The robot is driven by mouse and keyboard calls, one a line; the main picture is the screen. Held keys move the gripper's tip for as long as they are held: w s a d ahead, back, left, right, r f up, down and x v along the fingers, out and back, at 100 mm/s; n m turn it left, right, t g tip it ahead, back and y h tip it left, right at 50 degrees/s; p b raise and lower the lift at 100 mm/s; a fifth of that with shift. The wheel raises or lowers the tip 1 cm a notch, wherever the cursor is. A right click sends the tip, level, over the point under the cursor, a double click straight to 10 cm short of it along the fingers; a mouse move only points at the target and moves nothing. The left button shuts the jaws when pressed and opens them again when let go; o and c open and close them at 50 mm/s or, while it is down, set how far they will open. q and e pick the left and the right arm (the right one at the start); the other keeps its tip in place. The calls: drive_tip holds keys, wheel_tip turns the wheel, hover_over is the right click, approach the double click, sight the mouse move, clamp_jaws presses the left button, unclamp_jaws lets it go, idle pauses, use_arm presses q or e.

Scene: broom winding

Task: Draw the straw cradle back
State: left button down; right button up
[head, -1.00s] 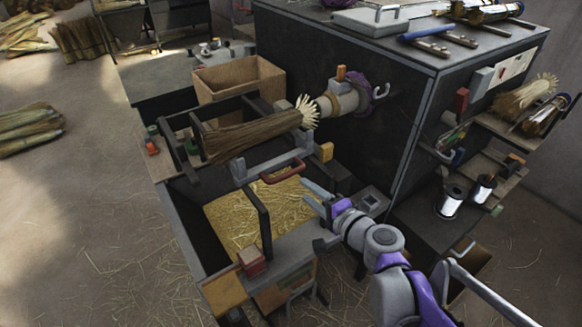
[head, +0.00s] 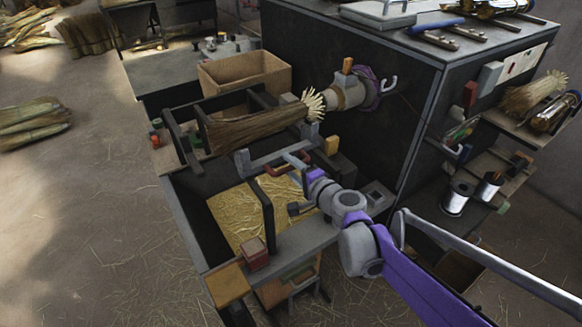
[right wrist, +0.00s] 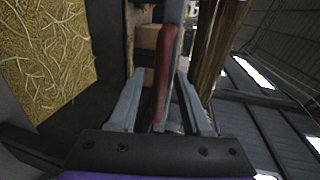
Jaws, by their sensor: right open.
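The straw cradle holds a long bundle of brown straw (head: 255,130), lying across the machine with its pale cut end at the round winding head (head: 347,92). A grey bar with a red handle (head: 274,171) is at the cradle's front. My right gripper (head: 290,157) is at this handle. In the right wrist view the red handle (right wrist: 190,75) runs between the two open grey fingers (right wrist: 162,105), which do not visibly close on it. The straw bundle (right wrist: 215,45) shows beyond. My left gripper is not in view.
A straw-filled bin (head: 235,215) lies below the handle, crossed by a dark upright bar (head: 263,215). A red block (head: 255,252) sits at its front edge. A cardboard box (head: 245,82) stands behind the bundle. The dark cabinet (head: 400,105) blocks the right side.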

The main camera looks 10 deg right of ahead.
clamp_jaws()
drive_tip(key=shift+s, duration=0.1)
idle(1.2)
